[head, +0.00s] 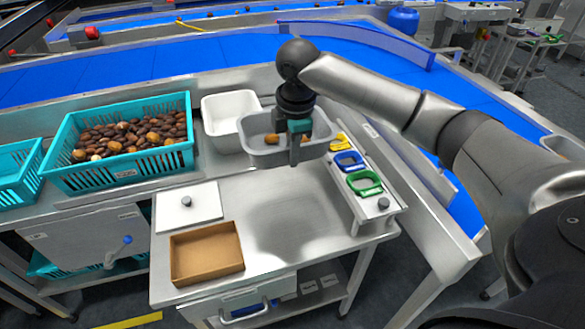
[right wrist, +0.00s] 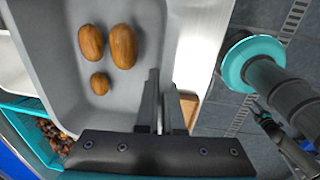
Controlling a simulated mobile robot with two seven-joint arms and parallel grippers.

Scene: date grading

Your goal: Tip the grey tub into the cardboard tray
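The grey tub (head: 258,158) hangs above the back of the steel table, with a shadow on the table in front of it. My right gripper (head: 297,148) is shut on its near wall. In the right wrist view the fingers (right wrist: 162,105) straddle the wall of the grey tub (right wrist: 130,75). Three brown dates (right wrist: 123,46) lie on the tub floor; the gripper partly hides them in the head view. The cardboard tray (head: 207,254) is open and empty at the table's front left, apart from the tub. My left gripper is not in view.
A white lid with a knob (head: 188,207) lies behind the cardboard tray. A white tub (head: 230,110) and a teal crate (head: 120,173) of dates stand at the back left. Green, blue and yellow rings (head: 363,182) sit on a ledge at right. The table middle is clear.

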